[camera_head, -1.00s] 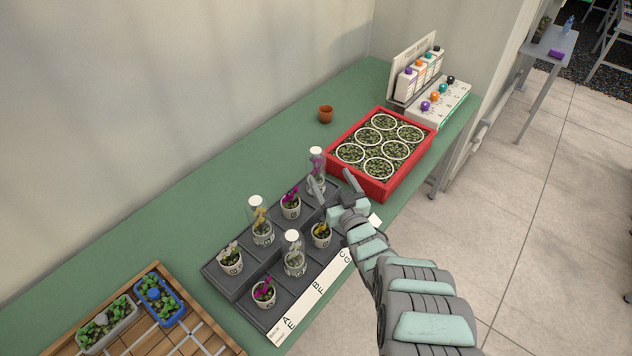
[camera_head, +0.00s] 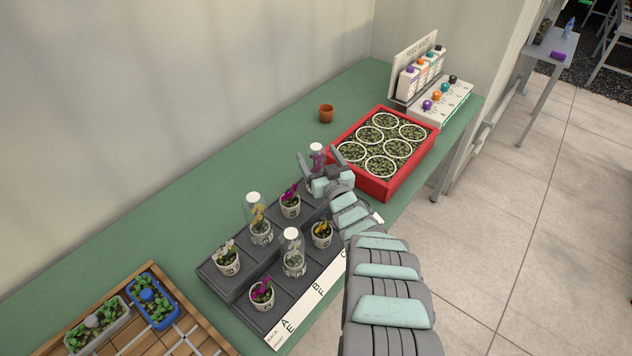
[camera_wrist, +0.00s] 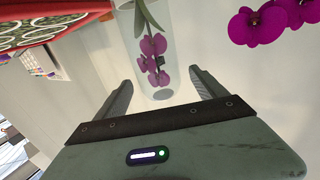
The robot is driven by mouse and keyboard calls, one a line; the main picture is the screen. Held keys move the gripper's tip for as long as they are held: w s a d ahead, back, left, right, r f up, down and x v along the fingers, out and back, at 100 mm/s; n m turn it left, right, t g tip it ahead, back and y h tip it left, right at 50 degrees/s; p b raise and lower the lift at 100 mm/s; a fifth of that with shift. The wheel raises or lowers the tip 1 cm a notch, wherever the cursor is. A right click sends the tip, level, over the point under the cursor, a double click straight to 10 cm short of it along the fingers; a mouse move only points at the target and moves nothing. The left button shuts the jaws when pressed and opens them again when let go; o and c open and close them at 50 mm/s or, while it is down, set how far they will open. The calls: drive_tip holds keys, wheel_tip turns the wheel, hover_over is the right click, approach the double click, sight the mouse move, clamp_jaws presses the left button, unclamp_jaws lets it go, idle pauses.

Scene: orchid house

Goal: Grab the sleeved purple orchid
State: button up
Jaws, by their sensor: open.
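The sleeved purple orchid (camera_head: 316,148) stands at the far end of the dark stepped rack (camera_head: 237,292), mostly hidden by my gripper (camera_head: 319,158). In the wrist view the clear sleeve with its purple blooms (camera_wrist: 153,50) shows between the two spread fingers (camera_wrist: 161,78). The sleeve's top end reaches between the fingers, with a gap on both sides. My gripper is open and holds nothing. An unsleeved purple orchid (camera_head: 290,200) stands near it in the rack, and its blooms (camera_wrist: 268,22) show at the wrist view's upper right.
Other rack pots include a sleeved yellow orchid (camera_head: 257,220), a sleeved pale one (camera_head: 293,255) and an unsleeved yellow one (camera_head: 321,232). A red crate of round pots (camera_head: 374,186) stands close beyond my gripper. A small terracotta pot (camera_head: 326,113) sits on the green bench (camera_head: 200,200).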

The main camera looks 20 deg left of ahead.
drive_tip(key=shift+w+a+f, duration=0.2)
drive_tip(key=shift+w+a, duration=0.1)
drive_tip(key=shift+a, duration=0.1)
drive_tip(key=shift+w+a+r, duration=0.15)
drive_tip(key=shift+w+a, duration=0.1)
drive_tip(key=shift+w, duration=0.2)
drive_tip(key=shift+c, duration=0.2)
clamp_jaws()
idle(0.4)
